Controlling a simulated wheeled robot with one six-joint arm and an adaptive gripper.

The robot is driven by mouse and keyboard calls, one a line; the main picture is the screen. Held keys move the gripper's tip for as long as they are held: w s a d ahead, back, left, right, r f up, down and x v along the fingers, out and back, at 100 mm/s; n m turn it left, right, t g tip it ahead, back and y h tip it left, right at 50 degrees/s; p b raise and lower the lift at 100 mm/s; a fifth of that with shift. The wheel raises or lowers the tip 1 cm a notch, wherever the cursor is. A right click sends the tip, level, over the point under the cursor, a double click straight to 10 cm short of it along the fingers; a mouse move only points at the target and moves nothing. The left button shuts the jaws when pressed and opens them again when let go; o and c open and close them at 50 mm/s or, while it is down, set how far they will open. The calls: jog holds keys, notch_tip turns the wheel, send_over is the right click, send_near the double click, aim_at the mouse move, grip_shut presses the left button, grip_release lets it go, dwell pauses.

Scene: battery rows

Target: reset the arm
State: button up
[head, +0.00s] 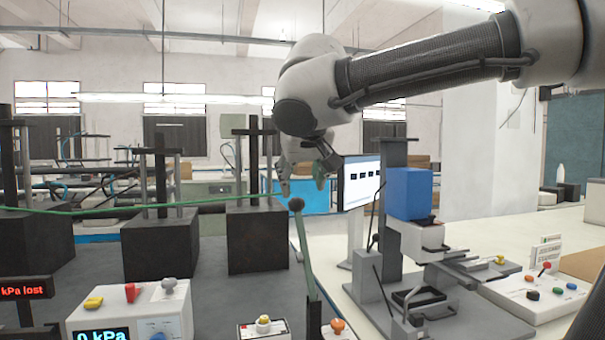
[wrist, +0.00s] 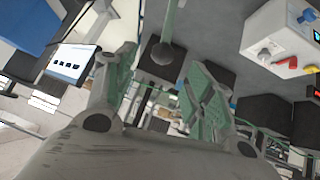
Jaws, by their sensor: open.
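My arm reaches in from the upper right of the head view and bends down at its wrist. My gripper (head: 303,185) hangs from it with its fingers spread and nothing between them. In the wrist view, my gripper (wrist: 163,62) shows two greenish fingers apart. A dark ball knob on a green lever (head: 306,250) stands just below the gripper in the head view. The knob (wrist: 163,54) also shows between the fingers in the wrist view, but I see no grip on it.
A blue block (head: 409,194) sits on a grey press-like stand at the right, near a monitor (head: 360,183). A white control box (head: 131,314) with knobs is at the lower left. Dark blocks with posts (head: 257,238) stand behind. Another button box (head: 539,294) is at the right.

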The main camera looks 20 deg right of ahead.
jog(key=shift+v, duration=0.95)
jog(key=s+d+f+n+g+y, duration=0.1)
jog(key=s+d+f+n+g, duration=0.2)
jog(key=f, duration=0.4)
jog(key=s+d+f+n+g, duration=0.1)
jog(key=s+d+f+n, duration=0.2)
jog(key=f, duration=0.4)
jog(key=s+d+f+m, duration=0.3)
jog(key=s+d, duration=0.2)
jog(key=d, duration=0.1)
jog(key=s+d+f+m, duration=0.3)
jog(key=s+d+f, duration=0.1)
jog(key=d, duration=0.3)
jog(key=shift+s+d+m+g, duration=0.25)
jog(key=shift+s+m+g, duration=0.15)
jog(key=shift+s, duration=0.45)
